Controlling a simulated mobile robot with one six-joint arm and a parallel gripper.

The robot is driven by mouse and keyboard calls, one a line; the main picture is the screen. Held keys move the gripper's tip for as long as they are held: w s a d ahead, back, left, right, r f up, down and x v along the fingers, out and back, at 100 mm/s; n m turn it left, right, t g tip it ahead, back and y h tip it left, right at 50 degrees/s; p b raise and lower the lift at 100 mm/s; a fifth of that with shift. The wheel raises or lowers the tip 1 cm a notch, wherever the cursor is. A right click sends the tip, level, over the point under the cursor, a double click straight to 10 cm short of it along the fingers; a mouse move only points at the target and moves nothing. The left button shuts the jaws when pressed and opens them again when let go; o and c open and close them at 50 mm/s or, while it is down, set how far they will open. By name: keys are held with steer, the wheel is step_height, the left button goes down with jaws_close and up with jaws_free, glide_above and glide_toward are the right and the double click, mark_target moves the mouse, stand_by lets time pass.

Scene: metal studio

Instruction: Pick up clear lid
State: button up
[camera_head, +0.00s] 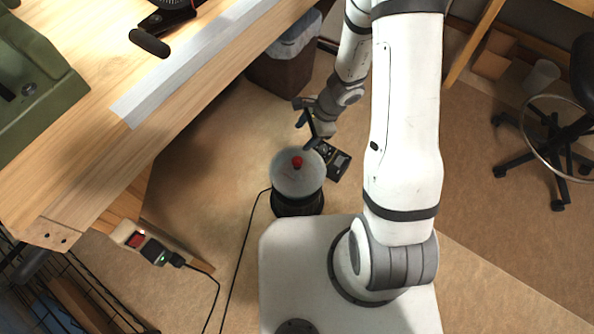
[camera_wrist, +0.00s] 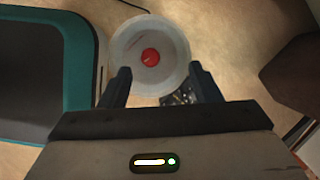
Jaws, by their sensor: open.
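The clear lid (camera_head: 287,181) is round and translucent with a red knob (camera_head: 297,161) in its middle. It sits on top of a dark round pot (camera_head: 298,205) on the floor, just beyond my base. In the wrist view the lid (camera_wrist: 122,45) and its red knob (camera_wrist: 150,57) lie ahead of my gripper (camera_wrist: 160,80). The two fingers are apart with nothing between them, and the knob lies between their lines, a little beyond the tips. In the head view my gripper (camera_head: 308,132) is just above the lid's far right side. The pot is hidden under the lid in the wrist view.
A wooden workbench (camera_head: 75,170) with a metal edge strip stands to the left. A dark bin (camera_head: 285,68) with a liner stands behind. A black cable (camera_head: 243,250) runs along the floor beside the pot. A wheeled chair (camera_head: 560,140) is far right. Open floor (camera_head: 490,220) lies to the right.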

steer(key=m+b, duration=0.2)
glide_above(300, 160)
steer(key=d, duration=0.2)
step_height(300, 160, down, 8)
steer(key=b+x, duration=0.1)
steer(key=x, duration=0.1)
steer(key=b+x, duration=0.1)
steer(key=x, duration=0.2)
steer(key=b+x, duration=0.1)
steer(key=x, duration=0.1)
steer(key=shift+d+f, duration=0.3)
steer(key=shift+f, duration=0.05)
steer(key=shift+h, duration=0.3)
jaws_close()
